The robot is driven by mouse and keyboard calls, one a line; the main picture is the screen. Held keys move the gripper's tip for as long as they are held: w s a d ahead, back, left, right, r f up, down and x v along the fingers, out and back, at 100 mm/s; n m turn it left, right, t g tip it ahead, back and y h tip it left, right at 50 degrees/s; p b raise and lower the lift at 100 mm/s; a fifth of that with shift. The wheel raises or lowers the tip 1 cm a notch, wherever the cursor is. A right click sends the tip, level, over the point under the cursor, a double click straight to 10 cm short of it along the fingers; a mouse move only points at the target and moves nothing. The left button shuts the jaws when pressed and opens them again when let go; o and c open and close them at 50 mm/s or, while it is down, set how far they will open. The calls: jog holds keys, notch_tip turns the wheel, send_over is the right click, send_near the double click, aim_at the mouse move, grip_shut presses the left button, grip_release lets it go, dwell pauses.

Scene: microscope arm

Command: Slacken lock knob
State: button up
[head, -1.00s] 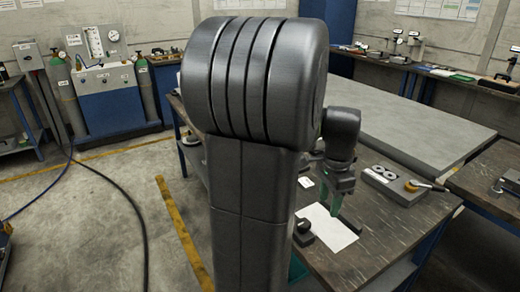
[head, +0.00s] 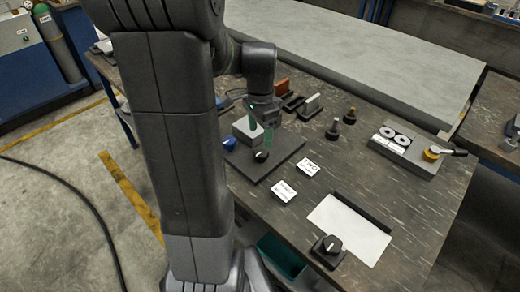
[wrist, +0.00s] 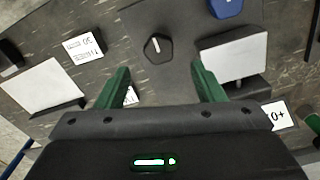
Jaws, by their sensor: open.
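My gripper (head: 261,125) is open and empty, its green fingers pointing down over the dark plate (head: 287,147). On that plate stand a black knob (head: 261,156), a grey block (head: 243,131) and a blue knob (head: 229,143). In the wrist view the black knob (wrist: 158,48) shows a white pointer mark and lies beyond the fingertips, roughly centred between them and apart from them. A second black knob (head: 328,247) sits on a square base by a white sheet (head: 349,229). No readable label shows which knob is the lock knob.
Two white cards (head: 308,168) (head: 284,191) lie beside the plate. A grey fixture (head: 405,150) with a yellow-hubbed lever (head: 433,153) stands at the right. Two small dark posts (head: 332,131) (head: 349,116) and upright holders (head: 311,105) stand behind. The table's middle right is clear.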

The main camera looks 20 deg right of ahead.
aim_at(261, 153)
notch_tip(261, 153, down, 8)
jog(key=shift+s+r, duration=0.1)
jog(key=shift+r, duration=0.1)
jog(key=c, duration=1)
